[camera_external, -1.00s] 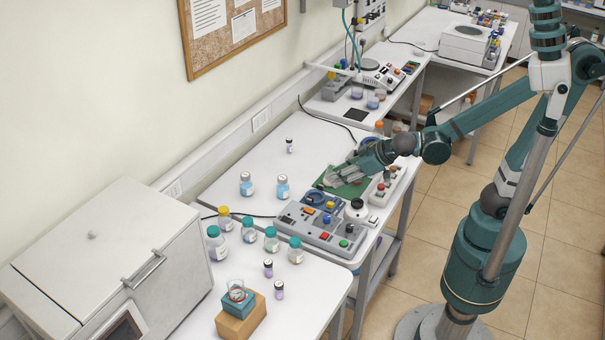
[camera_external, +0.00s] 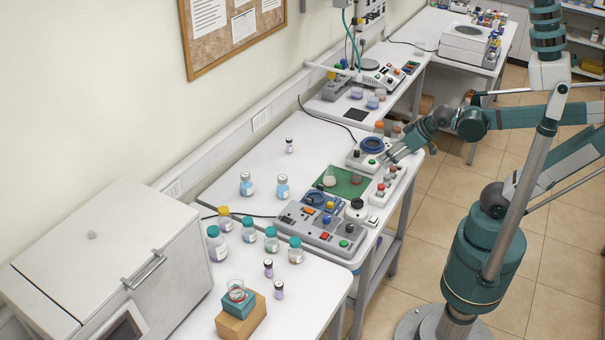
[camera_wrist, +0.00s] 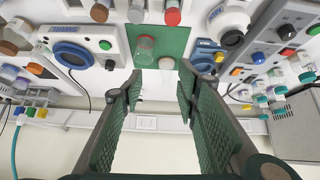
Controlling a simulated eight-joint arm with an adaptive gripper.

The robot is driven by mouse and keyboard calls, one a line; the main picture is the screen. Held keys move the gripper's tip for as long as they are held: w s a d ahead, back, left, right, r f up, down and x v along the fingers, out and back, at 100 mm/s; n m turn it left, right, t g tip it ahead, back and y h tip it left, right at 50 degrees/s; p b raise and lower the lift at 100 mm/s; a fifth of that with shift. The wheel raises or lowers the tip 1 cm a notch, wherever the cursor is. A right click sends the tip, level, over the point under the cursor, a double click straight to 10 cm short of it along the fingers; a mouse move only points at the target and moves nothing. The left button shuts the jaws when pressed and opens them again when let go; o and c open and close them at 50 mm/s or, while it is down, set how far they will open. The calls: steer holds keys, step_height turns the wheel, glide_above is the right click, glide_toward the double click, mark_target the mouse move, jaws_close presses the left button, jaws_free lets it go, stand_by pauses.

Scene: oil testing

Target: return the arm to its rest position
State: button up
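My gripper (camera_external: 393,156) is at the right edge of the middle bench in the outside view, near a device with a blue ring (camera_external: 371,145). In the wrist view my gripper (camera_wrist: 160,75) has its two green padded fingers well apart with nothing between them. A green mat (camera_external: 349,190) lies on the bench, apart from the gripper. The gripper's exact height above the bench is hard to tell.
A control panel (camera_external: 322,228) and a small button box (camera_external: 387,187) flank the mat. Several capped bottles (camera_external: 271,240) stand toward the front. A beaker on a teal block (camera_external: 238,303) is at the front. Open floor (camera_external: 555,235) lies right of the bench.

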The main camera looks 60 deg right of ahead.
steer(key=shift+g, duration=0.3)
steer(key=shift+s+d+f, duration=0.1)
steer(key=shift+s+d, duration=0.5)
steer(key=shift+s, duration=0.35)
steer(key=shift+s+d, duration=0.6)
steer(key=shift+s, duration=0.35)
